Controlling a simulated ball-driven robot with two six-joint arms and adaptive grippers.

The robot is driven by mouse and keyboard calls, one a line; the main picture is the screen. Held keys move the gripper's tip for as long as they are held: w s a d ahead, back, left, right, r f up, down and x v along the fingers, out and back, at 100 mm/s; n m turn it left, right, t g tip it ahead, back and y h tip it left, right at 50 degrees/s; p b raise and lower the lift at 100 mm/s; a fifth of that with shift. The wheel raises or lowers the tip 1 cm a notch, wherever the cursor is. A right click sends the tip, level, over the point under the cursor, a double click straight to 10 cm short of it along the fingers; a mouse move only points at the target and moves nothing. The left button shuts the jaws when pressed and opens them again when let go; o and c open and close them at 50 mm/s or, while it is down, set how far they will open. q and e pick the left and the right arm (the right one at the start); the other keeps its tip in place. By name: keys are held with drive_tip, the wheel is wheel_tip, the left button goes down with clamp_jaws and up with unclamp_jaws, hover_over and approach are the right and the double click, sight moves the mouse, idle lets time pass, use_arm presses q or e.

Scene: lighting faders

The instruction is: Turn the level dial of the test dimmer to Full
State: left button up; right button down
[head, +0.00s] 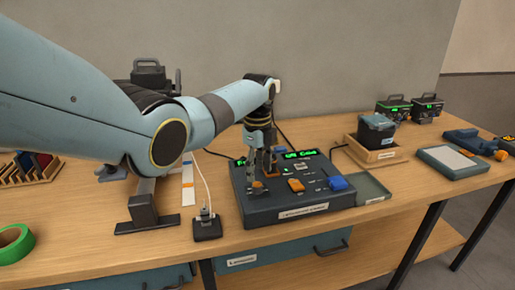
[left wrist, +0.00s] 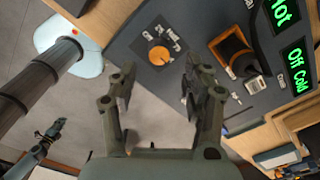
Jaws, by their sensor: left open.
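The dark control desk (head: 300,207) stands on the wooden bench in the head view. My left gripper (head: 262,181) points down over its left part, open and empty. In the left wrist view the round orange level dial (left wrist: 158,55) sits on a dark panel with white labels around it. It lies beyond and between the two open fingers (left wrist: 157,85), apart from both. Its exact pointer setting is too small to read. In the head view my gripper largely hides the dial. Green displays read "Off Cold" (left wrist: 298,66) and, partly cut, "Hot" (left wrist: 283,14).
An orange control (head: 296,185) and a blue knob (head: 338,183) stand on the desk right of my gripper. A small black plug-like box with a cable (head: 207,226) is at its left. A shallow grey-green tray (head: 366,190) lies at its right. Green tape (head: 14,243) is far left.

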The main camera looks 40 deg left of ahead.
sight(258, 183)
use_arm(q)
wheel_tip(258, 183, up, 8)
drive_tip(key=shift+f, duration=0.2)
idle(0.4)
